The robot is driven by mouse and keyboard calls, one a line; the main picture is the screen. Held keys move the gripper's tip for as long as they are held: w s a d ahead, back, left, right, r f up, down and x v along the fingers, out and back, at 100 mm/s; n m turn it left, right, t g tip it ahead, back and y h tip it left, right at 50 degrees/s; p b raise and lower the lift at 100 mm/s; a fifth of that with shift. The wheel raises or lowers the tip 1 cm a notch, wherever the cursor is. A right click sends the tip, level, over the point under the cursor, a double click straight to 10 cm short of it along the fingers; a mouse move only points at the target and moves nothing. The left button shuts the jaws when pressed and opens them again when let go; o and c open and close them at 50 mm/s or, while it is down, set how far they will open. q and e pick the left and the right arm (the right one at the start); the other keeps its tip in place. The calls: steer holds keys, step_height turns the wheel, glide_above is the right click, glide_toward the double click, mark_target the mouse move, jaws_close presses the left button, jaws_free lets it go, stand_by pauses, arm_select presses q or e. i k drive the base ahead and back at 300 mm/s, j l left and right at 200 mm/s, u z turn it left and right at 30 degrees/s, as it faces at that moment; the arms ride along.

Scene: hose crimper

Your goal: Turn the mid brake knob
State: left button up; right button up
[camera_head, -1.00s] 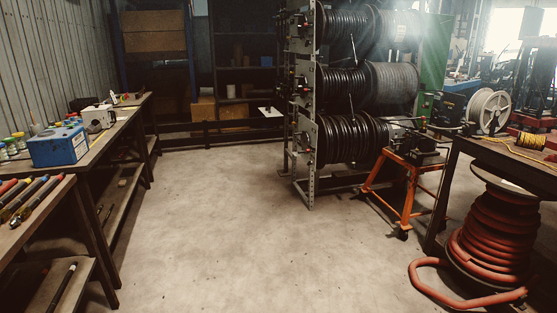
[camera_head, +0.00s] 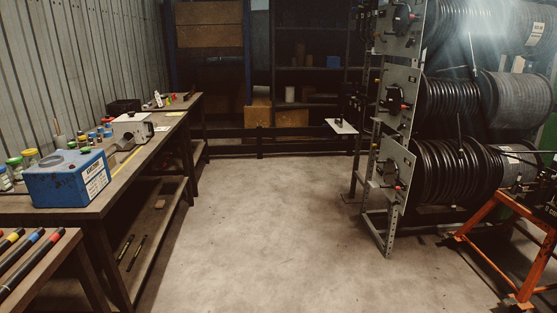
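A tall metal rack with hose reels stands at the right, its perforated end plates facing me at an angle. The upper brake unit (camera_head: 403,18), the mid brake unit (camera_head: 394,98) and the lower brake unit (camera_head: 388,172) sit on these plates, one above the other. Small red and dark parts show on each, but the mid brake knob itself is too small to make out clearly. The mid hose reel (camera_head: 450,105) lies behind the middle plate. Neither of my grippers is in view.
A workbench (camera_head: 100,200) with a blue box (camera_head: 68,178) and a grey machine (camera_head: 132,129) runs along the left wall. An orange stand (camera_head: 490,232) is at the lower right. The concrete floor (camera_head: 255,235) between bench and rack is clear.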

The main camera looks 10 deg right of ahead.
mark_target(402, 126)
steer(key=i+j+z, duration=0.15)
steer(key=i+z, duration=0.25)
steer(key=i, duration=0.2)
steer(key=i+j+z, duration=0.4)
steer(key=i, duration=0.2)
steer(key=i+j+z, duration=0.4)
steer(key=i, duration=0.15)
steer(key=i+j+z, duration=0.35)
steer(key=j, duration=0.3)
steer(key=i+l, duration=0.05)
steer(key=i, duration=0.05)
